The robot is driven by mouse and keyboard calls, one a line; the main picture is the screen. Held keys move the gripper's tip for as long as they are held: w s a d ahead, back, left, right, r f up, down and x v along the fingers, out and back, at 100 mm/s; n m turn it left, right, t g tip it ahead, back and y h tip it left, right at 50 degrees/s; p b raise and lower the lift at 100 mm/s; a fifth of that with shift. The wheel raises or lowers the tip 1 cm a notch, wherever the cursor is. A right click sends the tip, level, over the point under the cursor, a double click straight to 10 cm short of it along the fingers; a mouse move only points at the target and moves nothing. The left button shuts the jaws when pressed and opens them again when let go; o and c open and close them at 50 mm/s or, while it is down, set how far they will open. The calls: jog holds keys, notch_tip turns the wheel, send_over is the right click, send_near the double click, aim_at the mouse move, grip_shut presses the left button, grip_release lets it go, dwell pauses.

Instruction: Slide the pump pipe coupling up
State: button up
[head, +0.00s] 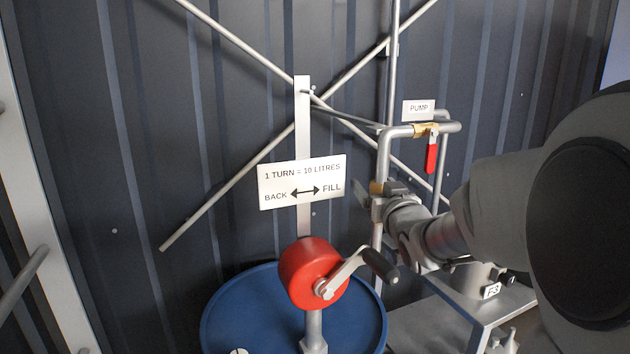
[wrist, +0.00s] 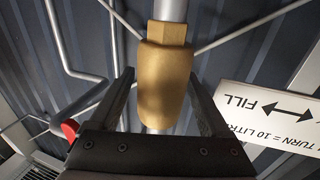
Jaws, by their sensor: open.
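The pump pipe coupling (wrist: 165,85) is a brass-coloured sleeve with a flat-sided collar, on a thin grey vertical pipe. In the head view only a small brass part of the coupling (head: 376,188) shows, beside my gripper (head: 368,203); the rest is hidden behind it. In the wrist view, which looks upside down, my gripper (wrist: 161,80) is open with one finger on each side of the coupling. Gaps show between the fingers and the brass, so it does not look clamped.
A red-handled valve (head: 431,158) sits on the pipe bend under the PUMP label (head: 418,110). A white sign (head: 302,182) stands left of my gripper. Diagonal rods cross the corrugated wall.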

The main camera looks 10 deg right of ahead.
dwell(0.3)
grip_shut()
dwell(0.3)
dwell(1.0)
